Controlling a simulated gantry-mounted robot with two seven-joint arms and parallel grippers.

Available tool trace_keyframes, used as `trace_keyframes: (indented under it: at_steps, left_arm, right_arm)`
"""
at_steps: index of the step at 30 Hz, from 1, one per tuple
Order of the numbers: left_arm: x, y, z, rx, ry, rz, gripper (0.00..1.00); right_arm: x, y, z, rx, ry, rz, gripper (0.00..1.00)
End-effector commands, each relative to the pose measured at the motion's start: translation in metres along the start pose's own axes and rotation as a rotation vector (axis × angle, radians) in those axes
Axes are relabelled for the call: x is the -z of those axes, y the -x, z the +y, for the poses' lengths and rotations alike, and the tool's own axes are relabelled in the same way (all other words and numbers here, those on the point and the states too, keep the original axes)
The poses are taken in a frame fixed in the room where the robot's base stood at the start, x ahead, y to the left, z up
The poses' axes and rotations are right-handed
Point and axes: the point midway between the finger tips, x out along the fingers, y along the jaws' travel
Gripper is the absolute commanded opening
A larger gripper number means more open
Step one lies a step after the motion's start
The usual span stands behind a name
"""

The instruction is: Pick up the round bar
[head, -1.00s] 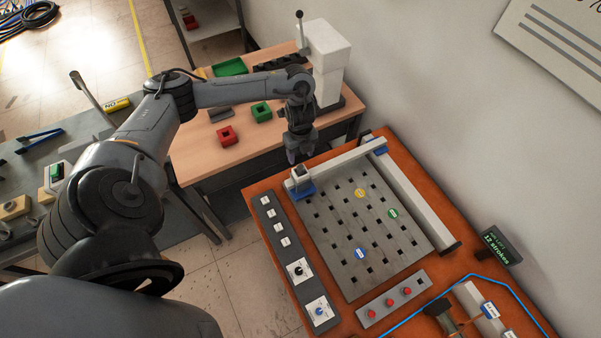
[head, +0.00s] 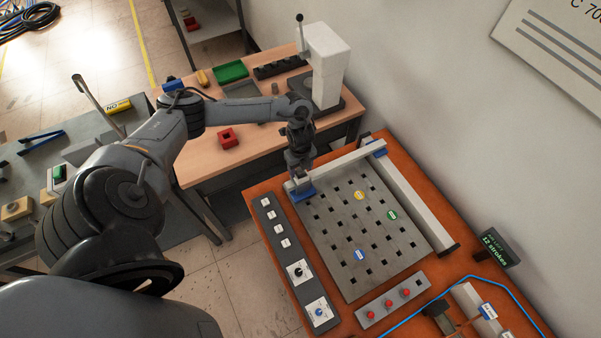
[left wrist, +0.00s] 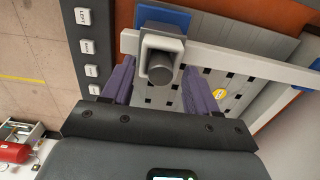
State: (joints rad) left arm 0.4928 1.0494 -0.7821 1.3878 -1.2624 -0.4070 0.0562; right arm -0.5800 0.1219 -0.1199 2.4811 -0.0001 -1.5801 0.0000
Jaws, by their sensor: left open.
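In the left wrist view the purple fingers of my left gripper (left wrist: 158,80) are open, one on each side of this piece. I cannot tell whether they touch it. In the head view my left gripper (head: 300,174) points down over the blue base (head: 303,196) at the far left corner of the slotted grey plate (head: 350,282); it hides most of the piece. My right gripper is not in view.
A white rail (head: 345,160) runs right from the blue base. A button strip (head: 272,228) lies left of the plate, and red buttons (head: 388,302) lie in front. A red block (head: 228,138) and white press (head: 327,62) stand on the wooden table behind.

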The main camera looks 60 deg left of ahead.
Motion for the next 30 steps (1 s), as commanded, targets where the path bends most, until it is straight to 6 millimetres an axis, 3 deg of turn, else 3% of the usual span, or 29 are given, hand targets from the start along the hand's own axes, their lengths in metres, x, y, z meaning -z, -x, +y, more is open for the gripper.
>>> trace_keyframes:
  at_steps: [2,13,30]
  left_arm:
    - [0.0,0.0,0.0,0.0,0.0,0.0,0.56]
    - [0.0,0.001,0.0,0.0,0.0,0.0,0.0]
    - [0.0,0.012,-0.001,0.002,0.0,0.001,0.0]
  right_arm:
    - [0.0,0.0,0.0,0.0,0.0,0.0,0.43]
    - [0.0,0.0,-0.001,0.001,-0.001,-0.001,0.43]
    - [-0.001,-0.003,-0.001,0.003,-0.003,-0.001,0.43]
